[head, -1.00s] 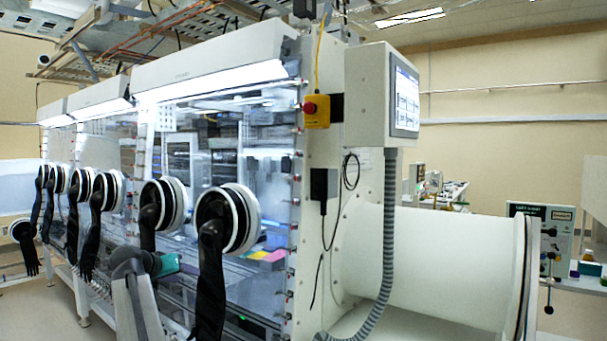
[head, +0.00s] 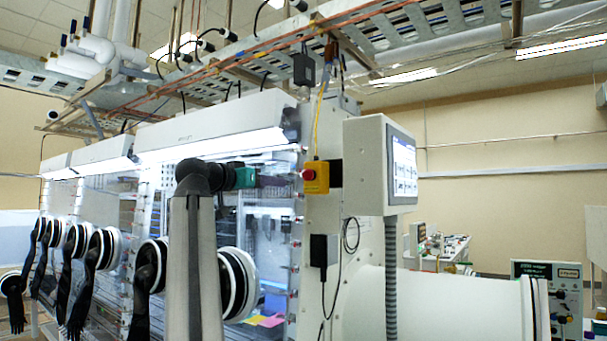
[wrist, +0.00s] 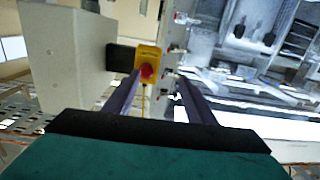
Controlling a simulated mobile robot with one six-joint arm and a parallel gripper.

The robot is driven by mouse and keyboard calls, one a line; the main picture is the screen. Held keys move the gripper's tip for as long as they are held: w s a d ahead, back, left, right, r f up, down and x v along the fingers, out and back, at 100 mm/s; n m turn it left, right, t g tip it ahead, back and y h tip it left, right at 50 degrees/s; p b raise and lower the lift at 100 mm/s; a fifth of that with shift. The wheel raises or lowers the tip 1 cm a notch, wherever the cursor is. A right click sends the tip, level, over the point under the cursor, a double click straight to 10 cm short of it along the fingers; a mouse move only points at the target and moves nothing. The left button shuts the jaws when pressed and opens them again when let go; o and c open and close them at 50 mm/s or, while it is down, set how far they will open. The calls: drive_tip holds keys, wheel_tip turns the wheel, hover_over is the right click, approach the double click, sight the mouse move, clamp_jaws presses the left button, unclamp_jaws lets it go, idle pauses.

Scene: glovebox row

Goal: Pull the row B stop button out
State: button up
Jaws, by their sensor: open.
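The stop button is a red knob (head: 308,175) on a yellow box (head: 319,177), fixed at the front corner of the glovebox beside the grey screen housing. In the wrist view the red knob (wrist: 147,72) shows on its yellow box (wrist: 149,58), just beyond the tip of the left finger. My gripper (wrist: 160,80) is open and empty, with its two fingers apart. The knob lies nearer the left finger than the middle of the gap. In the head view my gripper (head: 272,182) points right towards the knob, with a gap between. Whether the knob is pressed in cannot be told.
The grey screen housing (head: 368,165) stands right of the yellow box. A yellow cable (head: 319,120) rises from the box. A row of glove ports (head: 238,285) with hanging black gloves lines the glovebox front. A black adapter (head: 318,250) hangs below the box.

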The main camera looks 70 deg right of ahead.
sight(306, 175)
drive_tip(key=shift+m+g, duration=0.3)
drive_tip(key=shift+m, duration=0.1)
drive_tip(key=s+r, duration=0.2)
drive_tip(key=r, duration=0.1)
drive_tip(key=shift+s+a+r, duration=0.15)
drive_tip(key=shift+s+a, duration=0.15)
drive_tip(key=shift+a, duration=0.05)
drive_tip(key=shift+d, duration=0.1)
drive_tip(key=p+x, duration=0.4)
drive_tip(key=x, duration=0.9)
drive_tip(key=shift+d+r+p, duration=0.1)
drive_tip(key=shift+d+p, duration=0.2)
clamp_jaws()
